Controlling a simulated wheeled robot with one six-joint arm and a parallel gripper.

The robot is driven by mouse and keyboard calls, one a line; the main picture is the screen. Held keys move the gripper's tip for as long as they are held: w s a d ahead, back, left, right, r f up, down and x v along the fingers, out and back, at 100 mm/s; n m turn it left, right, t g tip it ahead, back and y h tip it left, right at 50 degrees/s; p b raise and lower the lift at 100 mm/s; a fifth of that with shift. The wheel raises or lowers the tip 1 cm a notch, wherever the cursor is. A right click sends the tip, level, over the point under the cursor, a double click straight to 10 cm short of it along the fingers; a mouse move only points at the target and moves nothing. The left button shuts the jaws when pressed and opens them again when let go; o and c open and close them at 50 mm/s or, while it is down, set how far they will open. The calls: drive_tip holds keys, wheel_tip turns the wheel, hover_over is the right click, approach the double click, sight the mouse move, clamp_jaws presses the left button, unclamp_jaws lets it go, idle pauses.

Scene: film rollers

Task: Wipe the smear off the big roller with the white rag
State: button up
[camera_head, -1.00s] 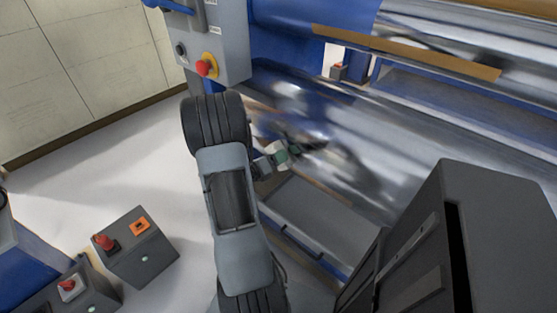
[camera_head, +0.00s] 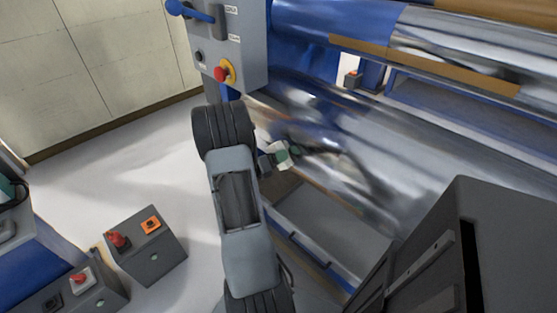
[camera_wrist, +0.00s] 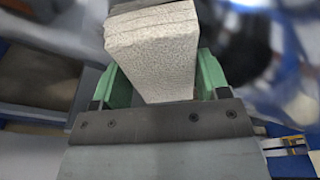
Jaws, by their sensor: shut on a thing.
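The white rag (camera_wrist: 152,62) is a thick, folded, textured block in the wrist view. My gripper (camera_wrist: 164,78) is shut on it, with a green finger on each side. In the head view my gripper (camera_head: 287,152) is close against the near side of the big shiny roller (camera_head: 430,165). I cannot tell whether the rag touches the roller. Dark, blurred patches show on the roller beside the gripper. I cannot tell the smear from reflections there. In the wrist view the rag hides part of the roller.
A grey control panel with a red emergency button (camera_head: 224,72) stands beyond my arm. A brown bar (camera_head: 430,65) runs above the roller. A grey tray (camera_head: 320,225) lies below it. Grey button boxes (camera_head: 146,246) stand at lower left.

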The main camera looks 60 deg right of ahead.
drive_tip(key=shift+w+d, duration=0.35)
drive_tip(key=shift+w, duration=0.7)
drive_tip(key=shift+w+d, duration=0.35)
drive_tip(key=shift+w, duration=0.7)
drive_tip(key=shift+w+d, duration=0.35)
drive_tip(key=shift+w, duration=0.7)
drive_tip(key=shift+p, duration=0.3)
drive_tip(key=p+v, duration=0.1)
drive_tip(key=v, duration=0.5)
drive_tip(key=shift+s+f, duration=0.3)
drive_tip(key=shift+f, duration=0.05)
drive_tip(key=shift+a, duration=0.25)
drive_tip(key=shift+p+v, duration=0.65)
drive_tip(key=shift+v, duration=0.7)
drive_tip(key=shift+s+f, duration=0.1)
drive_tip(key=shift+f, duration=0.05)
